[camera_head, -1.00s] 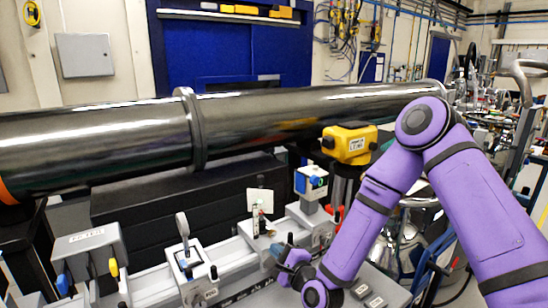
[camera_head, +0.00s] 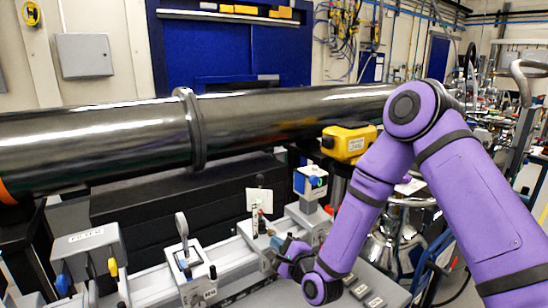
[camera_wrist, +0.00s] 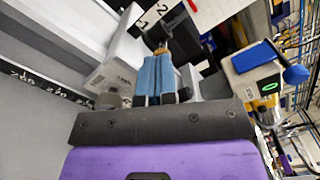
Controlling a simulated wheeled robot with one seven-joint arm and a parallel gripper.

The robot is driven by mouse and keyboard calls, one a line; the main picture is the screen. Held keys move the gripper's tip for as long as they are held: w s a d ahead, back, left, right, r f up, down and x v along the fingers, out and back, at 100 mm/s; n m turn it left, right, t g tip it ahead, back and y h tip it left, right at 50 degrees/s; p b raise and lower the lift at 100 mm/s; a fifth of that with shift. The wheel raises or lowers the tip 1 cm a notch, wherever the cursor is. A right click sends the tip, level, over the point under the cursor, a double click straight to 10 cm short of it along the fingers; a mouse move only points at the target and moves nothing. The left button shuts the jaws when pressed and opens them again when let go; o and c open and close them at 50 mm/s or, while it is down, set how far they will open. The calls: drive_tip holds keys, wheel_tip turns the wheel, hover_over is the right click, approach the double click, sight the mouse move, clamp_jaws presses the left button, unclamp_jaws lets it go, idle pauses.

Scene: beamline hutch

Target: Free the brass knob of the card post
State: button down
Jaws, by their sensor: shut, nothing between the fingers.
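The card post stands on the rail, with a white card (camera_head: 259,200) at its top; its carriage (camera_head: 252,236) is just left of my gripper. My gripper (camera_head: 277,248) is low beside this carriage. In the wrist view its blue fingers (camera_wrist: 155,76) are closed together with nothing between them. A small brownish, brass-like knob (camera_wrist: 161,47) shows just beyond the fingertips; I cannot tell whether they touch it. In the head view I cannot make out the knob clearly.
Another carriage with a lever (camera_head: 186,262) stands to the left. A long dark tube (camera_head: 100,145) crosses behind. A yellow instrument (camera_head: 350,143) stands at the back right.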

drive_tip(key=x, duration=0.3)
drive_tip(key=shift+w+a, duration=0.1)
drive_tip(key=shift+w, duration=0.15)
drive_tip(key=shift+w+a+r, duration=0.1)
drive_tip(key=shift+w+r, duration=0.1)
drive_tip(key=shift+r, duration=0.05)
drive_tip(key=shift+s+a+f, duration=0.15)
drive_tip(key=shift+f, duration=0.1)
idle(1.4)
drive_tip(key=shift+s+a, duration=0.1)
drive_tip(key=shift+a, duration=0.05)
drive_tip(key=shift+v, duration=2.75)
